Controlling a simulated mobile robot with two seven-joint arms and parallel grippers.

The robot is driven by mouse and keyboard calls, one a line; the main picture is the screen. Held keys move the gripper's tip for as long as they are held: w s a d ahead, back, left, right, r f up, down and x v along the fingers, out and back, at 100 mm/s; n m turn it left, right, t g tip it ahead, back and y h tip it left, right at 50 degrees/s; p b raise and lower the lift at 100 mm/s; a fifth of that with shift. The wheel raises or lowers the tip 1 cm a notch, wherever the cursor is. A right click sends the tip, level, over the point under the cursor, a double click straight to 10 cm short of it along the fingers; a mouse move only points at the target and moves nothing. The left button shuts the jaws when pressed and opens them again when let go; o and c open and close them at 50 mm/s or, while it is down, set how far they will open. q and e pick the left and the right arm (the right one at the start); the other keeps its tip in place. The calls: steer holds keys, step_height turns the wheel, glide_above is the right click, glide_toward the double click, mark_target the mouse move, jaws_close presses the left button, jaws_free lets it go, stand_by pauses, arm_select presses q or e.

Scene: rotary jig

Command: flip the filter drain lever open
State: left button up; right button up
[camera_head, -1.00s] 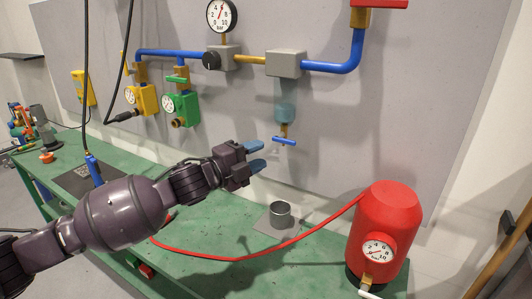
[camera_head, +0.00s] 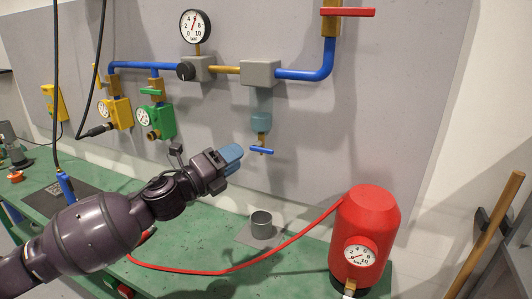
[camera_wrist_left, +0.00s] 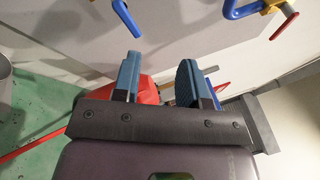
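The drain lever (camera_head: 262,151) is a small blue handle lying about level under the brass drain fitting, below the clear blue filter bowl (camera_head: 261,122). The bowl hangs from a grey block (camera_head: 261,73) on the blue pipe. My left gripper (camera_head: 234,156) is just left of the lever in the head view, apart from it in the picture. Its two blue fingers overlap there. In the left wrist view the fingers (camera_wrist_left: 160,78) stand apart with nothing held between them. A blue handle, seemingly the drain lever (camera_wrist_left: 127,18), shows above the fingers. My right gripper is out of view.
A grey cup (camera_head: 262,225) stands on the green bench below the lever. A red tank (camera_head: 365,233) with a gauge stands to the right, with a red hose (camera_head: 215,272) across the bench. Green (camera_head: 158,121) and yellow (camera_head: 115,112) regulators hang at left.

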mark_target(265, 152)
arm_select(q)
steer(key=w+d+m, duration=0.2)
steer(key=m, duration=0.8)
steer(key=w+d+f+m+y+p, duration=0.1)
steer(key=w+d+m, duration=0.1)
steer(key=m, duration=0.8)
steer(key=w+d+m+g+p, duration=0.1)
steer(key=w+d+m, duration=0.1)
steer(key=m, duration=0.7)
steer(key=shift+w+d+f+m+y, duration=0.2)
steer(key=shift+w+f+m+y, duration=0.1)
steer(key=shift+w+f+m, duration=0.15)
steer(key=shift+w+d, duration=0.4)
steer(key=shift+d, duration=0.05)
steer(key=shift+w+d, duration=0.1)
steer(key=shift+w, duration=0.05)
